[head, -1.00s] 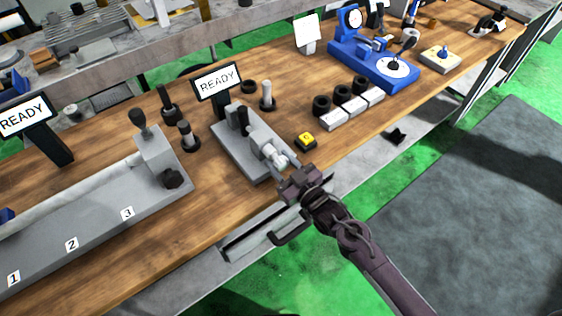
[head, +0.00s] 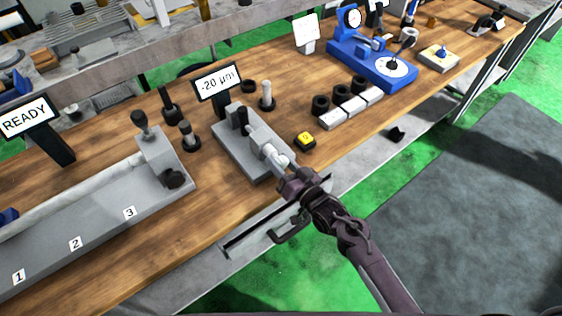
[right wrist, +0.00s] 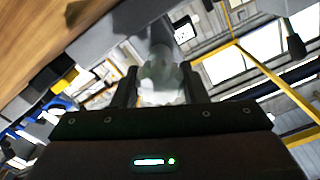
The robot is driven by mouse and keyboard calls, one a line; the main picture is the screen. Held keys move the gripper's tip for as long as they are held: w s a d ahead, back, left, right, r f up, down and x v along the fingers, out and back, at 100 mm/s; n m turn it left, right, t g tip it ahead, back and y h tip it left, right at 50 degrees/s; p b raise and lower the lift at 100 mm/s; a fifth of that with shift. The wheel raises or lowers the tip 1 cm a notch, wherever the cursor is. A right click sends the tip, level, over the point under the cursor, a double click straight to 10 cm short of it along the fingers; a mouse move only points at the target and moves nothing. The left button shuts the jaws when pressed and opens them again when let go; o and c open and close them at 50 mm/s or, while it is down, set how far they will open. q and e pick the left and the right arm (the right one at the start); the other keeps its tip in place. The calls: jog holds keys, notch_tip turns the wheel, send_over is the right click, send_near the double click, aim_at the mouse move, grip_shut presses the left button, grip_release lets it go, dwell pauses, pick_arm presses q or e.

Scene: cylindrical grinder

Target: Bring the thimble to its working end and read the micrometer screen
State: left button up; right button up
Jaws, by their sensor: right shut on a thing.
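The grey bench micrometer (head: 250,148) stands on the wooden bench in the head view. Its thimble (head: 279,160) points toward the front edge. My right gripper (head: 287,172) is at the thimble's outer end and is shut on it. In the right wrist view the thimble (right wrist: 162,75) sits between the two dark fingers of my right gripper (right wrist: 160,90). The micrometer screen (head: 218,83) behind it reads "-20 µm". My left gripper does not show.
A yellow-topped button (head: 305,141) is right of the micrometer. White blocks (head: 348,110) with black rings and a blue gauge stand (head: 372,65) are farther right. A long grey fixture (head: 100,215) with a "READY" screen (head: 28,118) is at the left. The bench's front edge is close to my right arm.

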jog(key=shift+f, duration=0.1)
dwell(0.3)
jog(key=o, duration=1)
jog(key=b+v, duration=0.1)
jog(key=v, duration=0.7)
jog(key=shift+w, duration=0.1)
dwell(0.4)
